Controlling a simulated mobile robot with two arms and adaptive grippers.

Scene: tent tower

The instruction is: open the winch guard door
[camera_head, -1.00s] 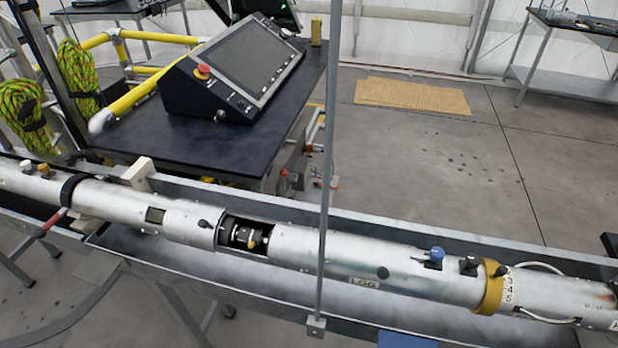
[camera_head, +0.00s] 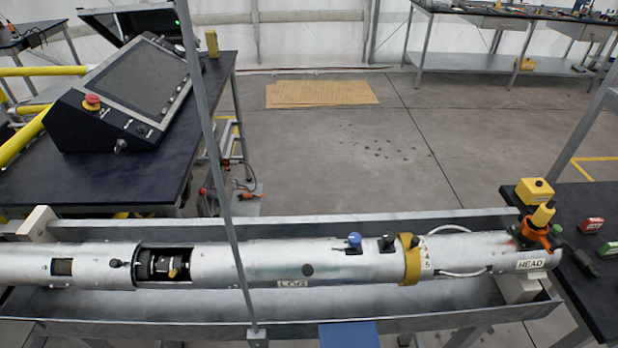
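I cannot make out a winch or a winch guard door in this view. Neither of my grippers shows. A long silver tube (camera_head: 330,262) lies across the front in a grey metal trough (camera_head: 420,308). The tube has an open window (camera_head: 163,264) with dark parts inside, a yellow collar (camera_head: 411,262), and a "HEAD" label (camera_head: 530,265) near its right end. A thin grey upright pole (camera_head: 213,150) stands in front of the tube and hides a strip of it.
A dark table (camera_head: 90,185) with a slanted control console (camera_head: 125,90) stands at the left behind the trough. A dark bench (camera_head: 590,235) is at the right. Open concrete floor (camera_head: 400,150) lies beyond the trough, with brown matting (camera_head: 322,94). Workbenches (camera_head: 520,14) line the back.

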